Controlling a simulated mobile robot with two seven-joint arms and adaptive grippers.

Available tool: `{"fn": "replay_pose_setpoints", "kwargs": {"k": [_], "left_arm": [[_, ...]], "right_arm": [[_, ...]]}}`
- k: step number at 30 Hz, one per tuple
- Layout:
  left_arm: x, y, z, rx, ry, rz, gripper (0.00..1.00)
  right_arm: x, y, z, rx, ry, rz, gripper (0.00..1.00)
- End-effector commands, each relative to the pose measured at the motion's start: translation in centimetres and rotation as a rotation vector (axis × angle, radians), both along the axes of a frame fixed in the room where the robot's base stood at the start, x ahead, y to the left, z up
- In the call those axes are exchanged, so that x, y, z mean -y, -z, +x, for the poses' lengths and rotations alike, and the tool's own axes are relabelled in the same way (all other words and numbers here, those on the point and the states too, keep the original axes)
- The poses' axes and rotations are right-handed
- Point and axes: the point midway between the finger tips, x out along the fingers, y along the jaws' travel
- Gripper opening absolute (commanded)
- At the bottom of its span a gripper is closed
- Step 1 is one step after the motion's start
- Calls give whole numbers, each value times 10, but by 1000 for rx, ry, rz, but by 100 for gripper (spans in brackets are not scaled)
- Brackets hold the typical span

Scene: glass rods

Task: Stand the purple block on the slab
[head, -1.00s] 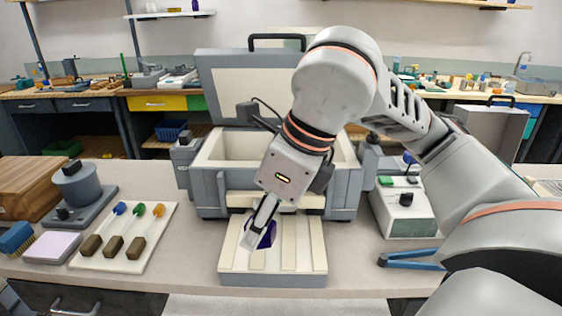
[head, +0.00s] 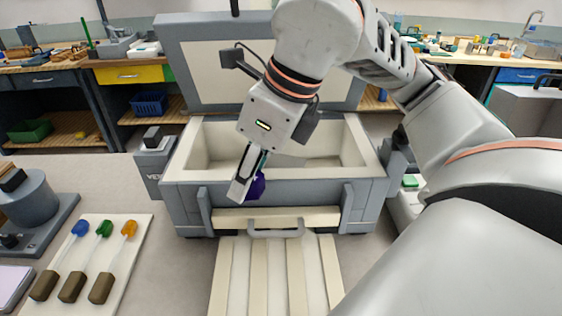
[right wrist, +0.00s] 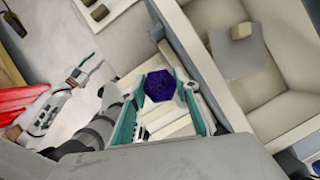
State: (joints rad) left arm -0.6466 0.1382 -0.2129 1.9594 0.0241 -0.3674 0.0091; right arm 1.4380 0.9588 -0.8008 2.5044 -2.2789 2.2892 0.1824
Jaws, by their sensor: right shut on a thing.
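My right gripper (head: 246,178) is shut on the purple block (head: 257,187), a dark, faceted piece that its finger partly hides in the head view. In the right wrist view the purple block (right wrist: 160,86) sits between the two teal-edged fingers. It is held above the slatted tray, by the front wall of the open box. A flat grey slab (right wrist: 252,65) lies on the box floor, and a small beige block (right wrist: 240,31) stands at its far part. The slab shows only as a thin grey strip (head: 287,161) in the head view.
The open grey box (head: 370,195) has thick cream walls and a raised lid (head: 200,60) behind. The slatted tray (head: 240,285) is in front. A white board (head: 125,240) with several colored-tipped glass rods is at left. Bare counter lies between board and box.

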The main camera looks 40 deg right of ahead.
Motion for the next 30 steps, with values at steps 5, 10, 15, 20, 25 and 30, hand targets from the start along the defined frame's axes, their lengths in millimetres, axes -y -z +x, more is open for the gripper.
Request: {"fn": "replay_pose_setpoints", "kwargs": {"k": [5,10,15,20,25,30], "left_arm": [[-1,-13,1,4,1,3,40],[-1,-19,3,11,2,2,40],[-1,-18,3,11,2,2,40],[-1,-17,3,10,1,3,40],[-1,-17,2,9,1,2,40],[-1,-9,1,6,1,2,40]], "right_arm": [[18,-3,8,-2,10,2,6],[53,0,27,-3,11,0,6],[90,1,46,-4,10,0,6],[124,1,63,-3,9,0,6],[155,0,80,-1,7,2,6],[172,19,88,-5,1,-2,6]]}}
